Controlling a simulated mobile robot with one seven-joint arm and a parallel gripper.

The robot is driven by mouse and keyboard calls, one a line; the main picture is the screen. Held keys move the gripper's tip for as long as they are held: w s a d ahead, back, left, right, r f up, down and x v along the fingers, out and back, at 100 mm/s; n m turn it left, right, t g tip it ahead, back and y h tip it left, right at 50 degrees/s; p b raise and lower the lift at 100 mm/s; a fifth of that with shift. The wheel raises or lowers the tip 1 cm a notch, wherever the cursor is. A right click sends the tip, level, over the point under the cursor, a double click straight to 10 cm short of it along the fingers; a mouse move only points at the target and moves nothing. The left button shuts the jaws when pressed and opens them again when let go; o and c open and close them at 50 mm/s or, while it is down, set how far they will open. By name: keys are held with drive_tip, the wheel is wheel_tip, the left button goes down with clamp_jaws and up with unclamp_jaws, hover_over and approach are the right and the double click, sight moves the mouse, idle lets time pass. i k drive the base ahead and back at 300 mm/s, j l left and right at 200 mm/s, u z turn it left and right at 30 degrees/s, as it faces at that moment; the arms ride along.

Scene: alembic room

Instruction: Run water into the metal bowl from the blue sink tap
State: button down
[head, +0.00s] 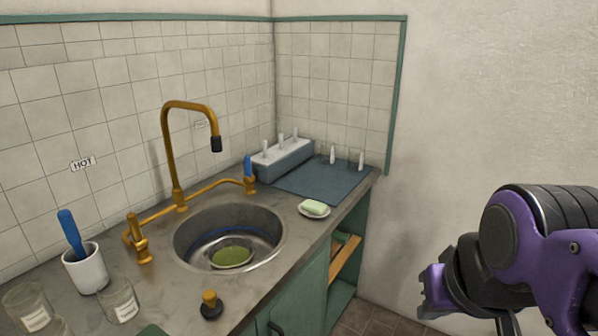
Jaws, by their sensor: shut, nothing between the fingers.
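The metal bowl (205,247) sits inside the round metal sink (181,240), with a flat green patch at its bottom. A thin blue arc shows near its back edge. A brass tap with a tall curved spout (170,150) stands behind the sink, its black tip (216,145) above the sink. The tap's right valve carries a blue handle (248,167), which stands upright. No water stream shows below the spout. My gripper (432,290) is at the lower right, shut and empty, well away from the tap and sink; its fingertips are partly hard to make out.
A soap dish (326,211) with green soap stands right of the sink. A white cup (103,272) with a blue-handled tool and glass jars (120,301) stand left. A grey rack (283,165) stands behind a dark mat (320,186). Open floor lies between counter and gripper.

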sight(249, 178)
drive_tip(key=k+u, duration=0.2)
drive_tip(key=u, duration=0.15)
drive_tip(key=k+u, duration=0.15)
drive_tip(key=u, duration=0.2)
drive_tip(key=i+l+u, duration=0.1)
drive_tip(key=u, duration=0.9)
drive_tip(key=i+l, duration=0.1)
drive_tip(key=l, duration=0.3)
drive_tip(key=i+l, duration=0.15)
drive_tip(key=l, duration=0.3)
drive_tip(key=i+l, duration=0.1)
drive_tip(key=l, duration=0.3)
drive_tip(key=i+l, duration=0.1)
drive_tip(key=l, duration=0.3)
